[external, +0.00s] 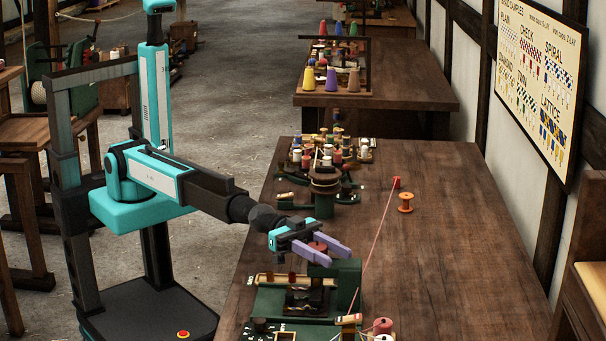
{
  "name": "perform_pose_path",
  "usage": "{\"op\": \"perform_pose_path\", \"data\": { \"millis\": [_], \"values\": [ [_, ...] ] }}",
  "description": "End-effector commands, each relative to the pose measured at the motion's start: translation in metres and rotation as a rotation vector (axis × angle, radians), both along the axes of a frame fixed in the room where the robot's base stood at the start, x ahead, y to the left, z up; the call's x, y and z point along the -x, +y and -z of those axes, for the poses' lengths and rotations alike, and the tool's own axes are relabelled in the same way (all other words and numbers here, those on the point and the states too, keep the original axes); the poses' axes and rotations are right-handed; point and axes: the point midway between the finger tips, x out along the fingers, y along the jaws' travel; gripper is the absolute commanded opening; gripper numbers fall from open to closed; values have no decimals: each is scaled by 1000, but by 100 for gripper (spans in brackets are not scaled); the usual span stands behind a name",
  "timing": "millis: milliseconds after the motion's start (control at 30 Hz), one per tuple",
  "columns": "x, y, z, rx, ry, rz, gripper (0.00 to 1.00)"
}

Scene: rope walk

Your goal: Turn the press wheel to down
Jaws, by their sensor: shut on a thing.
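My gripper (335,247) has two purple fingers and reaches in from the left over the near part of the long table. It is shut on a small reddish round piece, the press wheel (317,246), which shows between the fingers. The wheel sits at the top of a green press (346,276). The fingers hide part of the wheel, and its turn position cannot be read. Below it, dark metal parts (304,298) and a pale wooden bar with dark red pieces lie on the green base.
A pink cord (377,235) runs from a red peg (396,182) down past the press's right side. An orange spool (405,202) stands on the table (450,260). Several spools and a round winder (324,183) stand behind my gripper. The table's right side is clear.

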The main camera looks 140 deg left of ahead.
Motion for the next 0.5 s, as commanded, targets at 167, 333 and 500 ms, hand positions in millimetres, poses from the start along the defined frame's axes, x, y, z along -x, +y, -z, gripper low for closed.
{"op": "perform_pose_path", "data": {
  "millis": [167,333,500],
  "values": [
    [-2,-4,8,0,4,20,16],
    [-1,-4,8,0,6,33,16],
    [-1,-4,9,1,7,45,16]
  ]
}}
